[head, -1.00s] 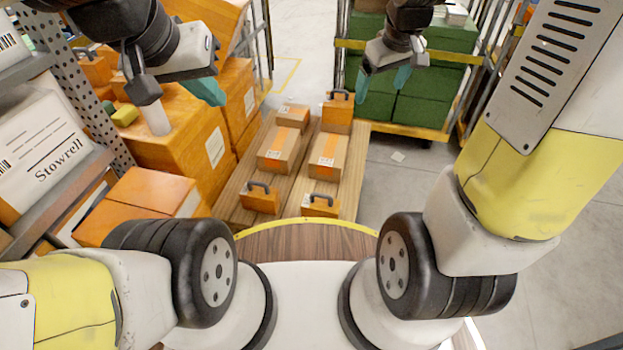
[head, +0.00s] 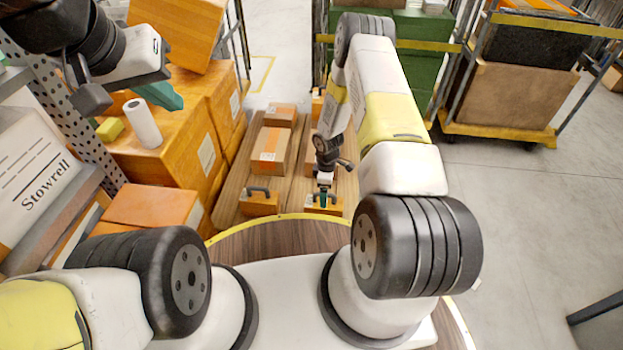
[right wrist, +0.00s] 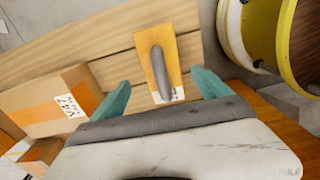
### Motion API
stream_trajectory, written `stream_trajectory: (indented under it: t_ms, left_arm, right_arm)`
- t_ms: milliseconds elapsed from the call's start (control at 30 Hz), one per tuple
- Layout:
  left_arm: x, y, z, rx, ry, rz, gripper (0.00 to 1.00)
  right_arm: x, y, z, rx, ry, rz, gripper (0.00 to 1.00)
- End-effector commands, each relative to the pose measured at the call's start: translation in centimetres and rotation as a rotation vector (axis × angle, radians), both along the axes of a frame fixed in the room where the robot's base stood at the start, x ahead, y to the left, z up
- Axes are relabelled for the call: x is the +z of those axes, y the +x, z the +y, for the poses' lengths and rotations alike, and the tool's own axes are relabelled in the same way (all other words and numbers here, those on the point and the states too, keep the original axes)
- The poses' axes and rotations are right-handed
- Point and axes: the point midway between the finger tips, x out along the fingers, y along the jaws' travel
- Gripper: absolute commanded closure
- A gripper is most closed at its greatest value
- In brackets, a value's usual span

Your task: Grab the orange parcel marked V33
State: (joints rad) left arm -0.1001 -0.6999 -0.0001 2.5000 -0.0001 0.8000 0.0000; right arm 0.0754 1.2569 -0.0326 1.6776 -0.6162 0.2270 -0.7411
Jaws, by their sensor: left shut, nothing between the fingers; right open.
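A small orange parcel (right wrist: 178,48) with a grey handle lies on the wooden planks between the open teal fingers of my right gripper (right wrist: 160,80). Its white label is at the near end, too small and partly covered to read. In the head view the right gripper (head: 323,193) is just over this front right parcel (head: 322,210). A second orange parcel (head: 258,205) with a handle sits to its left. I cannot read V33 on either. My left gripper (head: 160,94) is shut and empty over the orange boxes at upper left.
Cardboard cartons with orange tape (head: 270,150) lie behind the parcels; the wrist view shows one carton (right wrist: 50,100) beside the right gripper. Large orange boxes (head: 190,140) stand left, with a white roll (head: 142,123) on top.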

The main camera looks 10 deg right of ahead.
Motion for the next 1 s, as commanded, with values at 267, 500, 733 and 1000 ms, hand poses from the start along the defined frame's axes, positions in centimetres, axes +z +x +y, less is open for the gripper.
stream_trajectory:
  t_ms: [267,500,733,1000]
  left_arm:
    - [0.0,0.0,0.0,0.0,0.0,0.0,1.0]
    - [0.0,0.0,0.0,0.0,0.0,0.0,1.0]
    - [0.0,0.0,0.0,0.0,0.0,0.0,1.0]
    - [0.0,0.0,0.0,0.0,0.0,0.0,1.0]
  right_arm:
    - [-3.3,-0.5,0.1,0.019,0.003,0.009,0.13]
    - [-6.5,-0.5,0.0,0.017,0.003,0.009,0.13]
    - [-8.9,-0.4,0.0,0.017,0.002,0.008,0.13]
    - [-8.9,-0.3,0.0,0.017,0.002,0.007,0.21]
